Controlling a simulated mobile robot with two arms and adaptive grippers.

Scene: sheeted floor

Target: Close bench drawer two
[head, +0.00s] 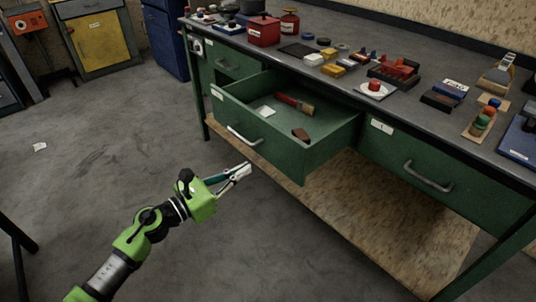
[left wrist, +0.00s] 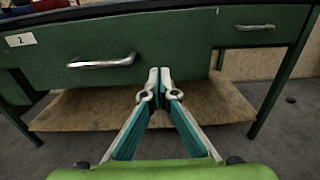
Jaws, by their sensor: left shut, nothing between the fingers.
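The green bench drawer two (head: 284,150) stands pulled out from the middle of the bench. Its front also shows in the left wrist view (left wrist: 180,40), with a white "2" label (left wrist: 20,40) and a metal handle (left wrist: 100,62); the handle shows in the head view too (head: 243,136). My left gripper (head: 244,170) is shut and empty, in front of the drawer's lower edge. In the left wrist view the fingertips (left wrist: 160,82) appear to the right of the handle, overlapping the front's lower edge. I cannot tell whether they touch it. My right gripper is not in view.
A brush (head: 296,103) and small items lie inside the drawer. A closed drawer (head: 420,165) is at its right. The bench top (head: 420,70) holds many objects. A wooden lower shelf (head: 350,205) lies beneath. The floor (head: 100,150) at left is mostly clear.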

